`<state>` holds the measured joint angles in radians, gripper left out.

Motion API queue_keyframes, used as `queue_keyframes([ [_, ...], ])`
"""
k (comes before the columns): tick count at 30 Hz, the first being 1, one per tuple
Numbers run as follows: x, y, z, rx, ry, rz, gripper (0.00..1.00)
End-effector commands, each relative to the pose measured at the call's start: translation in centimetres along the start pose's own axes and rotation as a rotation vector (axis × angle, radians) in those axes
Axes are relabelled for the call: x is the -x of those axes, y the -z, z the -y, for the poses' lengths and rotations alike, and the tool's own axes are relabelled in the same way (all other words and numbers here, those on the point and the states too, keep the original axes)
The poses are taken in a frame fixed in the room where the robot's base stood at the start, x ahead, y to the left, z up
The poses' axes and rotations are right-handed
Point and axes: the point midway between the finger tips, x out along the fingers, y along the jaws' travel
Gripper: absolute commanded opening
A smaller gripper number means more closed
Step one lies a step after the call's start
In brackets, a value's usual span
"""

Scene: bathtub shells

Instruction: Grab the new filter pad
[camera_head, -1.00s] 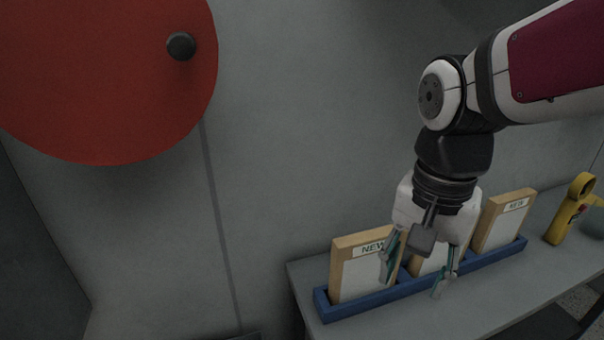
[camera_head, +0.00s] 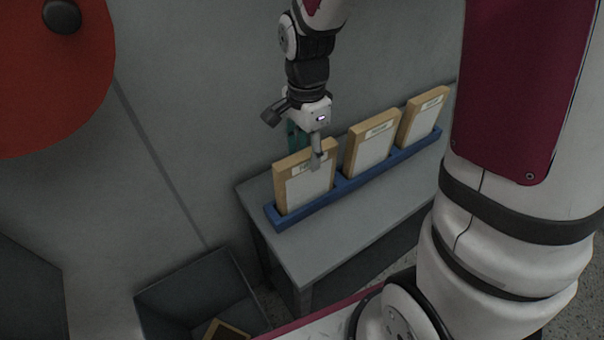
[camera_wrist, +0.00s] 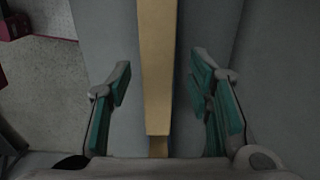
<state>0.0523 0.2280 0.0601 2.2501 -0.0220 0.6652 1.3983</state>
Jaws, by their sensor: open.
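Three wooden-framed filter pads with white faces and labels stand upright in a blue rack (camera_head: 318,202). The left pad (camera_head: 309,186) carries a label, partly covered by my finger; in the earlier head view its label reads NEW. My gripper (camera_head: 305,150) is open, pointing down at the top of this left pad, one finger in front and one behind. In the wrist view a pad's wooden top edge (camera_wrist: 157,70) runs between the two open green-padded fingers, with a gap on each side. The middle pad (camera_head: 371,148) and right pad (camera_head: 422,117) stand apart from my gripper.
The rack stands on a grey bench (camera_head: 350,212) against a grey wall. A dark open bin (camera_head: 172,300) sits on the floor at lower left, with a wooden-framed piece (camera_head: 226,330) inside. A red disc (camera_head: 60,85) with a dark knob is at upper left.

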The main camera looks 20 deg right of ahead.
Motion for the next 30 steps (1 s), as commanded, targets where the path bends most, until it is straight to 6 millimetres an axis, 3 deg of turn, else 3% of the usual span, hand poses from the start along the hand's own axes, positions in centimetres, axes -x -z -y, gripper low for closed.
queue_keyframes([
  [8, -2.0, 0.0, -0.1, 0.000, -0.002, 0.000, 0.47],
  [18, -6.3, 0.0, -0.2, 0.000, -0.001, 0.000, 0.47],
  [26, -6.6, 0.0, -0.1, 0.000, 0.002, 0.000, 0.47],
  [30, -6.5, 0.0, -0.1, 0.000, 0.001, 0.000, 0.19],
])
